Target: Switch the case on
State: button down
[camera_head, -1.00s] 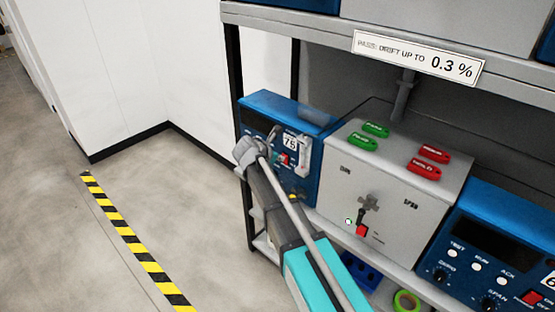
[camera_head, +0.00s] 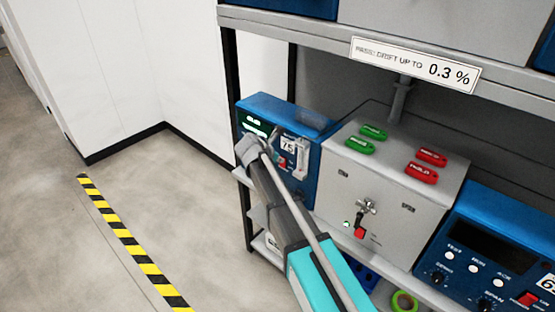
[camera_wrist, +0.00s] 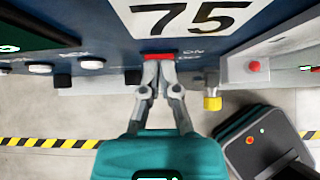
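The blue case marked 75 (camera_head: 310,165) stands at the left end of the shelf. Its display (camera_head: 256,126) is lit with green text, and a corner of the lit display (camera_wrist: 20,40) shows in the wrist view. A red rocker switch (camera_wrist: 160,57) sits below the 75 label (camera_wrist: 190,18), beside "ON" lettering. My gripper (camera_wrist: 159,66) has its fingers together, with the tips at the red switch, apparently touching it.
A grey box (camera_head: 395,170) with green and red tags stands right of the case. Another blue case (camera_head: 500,250) stands further right. A yellow knob (camera_wrist: 212,102) projects near my fingers. Open floor lies left, with a striped line (camera_head: 130,240).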

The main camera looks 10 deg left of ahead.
jog(key=shift+w+d+r, duration=0.1)
jog(key=shift+r, duration=0.1)
jog(key=shift+r+p, duration=0.55)
jog(key=shift+p, duration=0.25)
jog(key=p+v, duration=0.8)
jog(key=v, duration=0.5)
jog(key=shift+s+a+f, duration=0.25)
jog(key=shift+s+a, duration=0.05)
dwell(0.7)
